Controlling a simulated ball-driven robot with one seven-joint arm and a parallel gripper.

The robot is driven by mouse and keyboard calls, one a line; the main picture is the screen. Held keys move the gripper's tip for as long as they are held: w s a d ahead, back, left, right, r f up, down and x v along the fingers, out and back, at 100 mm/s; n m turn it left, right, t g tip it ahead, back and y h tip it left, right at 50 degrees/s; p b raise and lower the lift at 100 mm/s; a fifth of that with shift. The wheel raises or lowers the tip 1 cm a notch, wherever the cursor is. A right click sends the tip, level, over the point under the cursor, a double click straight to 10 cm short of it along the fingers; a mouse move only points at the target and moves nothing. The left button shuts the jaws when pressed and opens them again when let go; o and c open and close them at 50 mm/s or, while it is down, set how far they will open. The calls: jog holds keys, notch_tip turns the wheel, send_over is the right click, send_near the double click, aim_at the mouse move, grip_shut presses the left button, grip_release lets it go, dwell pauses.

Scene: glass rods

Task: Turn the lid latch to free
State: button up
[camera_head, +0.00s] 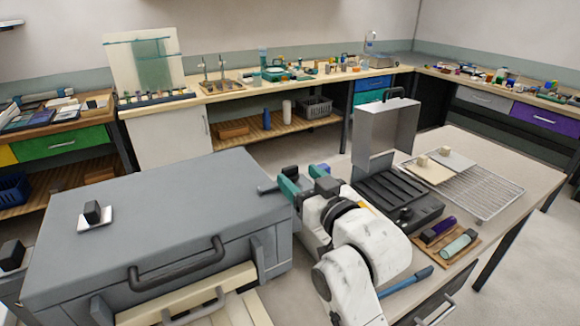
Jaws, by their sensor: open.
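A large grey chest (165,215) with a flat top fills the lower left. A dark bar handle (178,272) runs along its front. A small black knob on a white plate (92,214) sits on its top and may be the lid latch; its setting cannot be told. My gripper (292,182), with teal parts, is open beside the chest's right end, apart from that knob. A dark bar (268,188) juts left by the gripper over the chest's edge; whether it is a finger or part of the chest is unclear. My white arm hides what lies behind it.
Right of my arm, the table (520,165) holds a black ribbed unit with a raised grey cover (385,130), a wire rack (485,190) with two pale tiles, and a wooden tray (450,258) with purple and pale green rods. Cluttered benches line the walls.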

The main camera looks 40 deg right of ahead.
aim_at(292, 171)
jog(key=x, duration=0.5)
jog(key=shift+c, duration=0.5)
jog(key=shift+f, duration=0.15)
grip_shut()
